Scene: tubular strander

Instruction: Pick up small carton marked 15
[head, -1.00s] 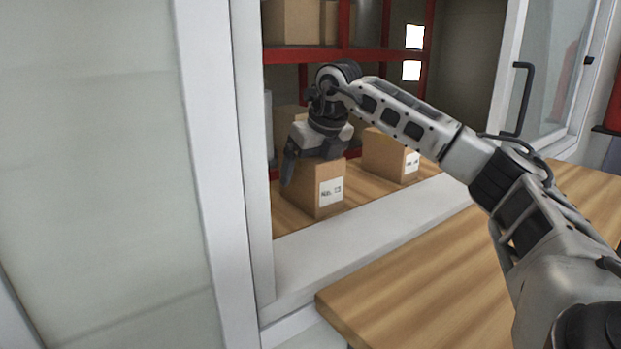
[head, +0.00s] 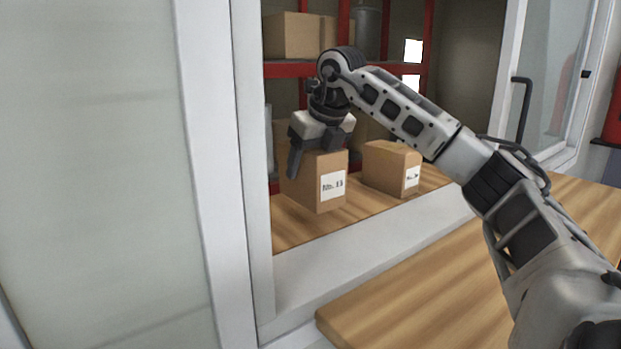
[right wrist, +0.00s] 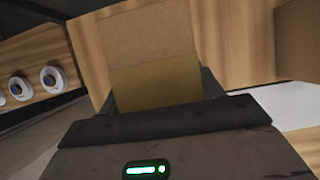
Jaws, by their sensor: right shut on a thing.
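A small brown carton (head: 316,181) with a white label is in my right gripper (head: 318,160), inside the window opening. The label's number is blurred; it reads like "No. 13" or "No. 15". The gripper points down and is shut on the carton's upper part, with one finger visible on its left side. The carton hangs a little above the wooden surface (head: 300,232). In the right wrist view the carton (right wrist: 150,45) sits between both fingers. My left gripper is not in view.
Another labelled carton (head: 390,167) stands just right of the held one. Cartons also sit on the red shelf (head: 385,68) behind. The white window frame (head: 370,245) borders the opening, and a wooden table (head: 430,300) in front is clear.

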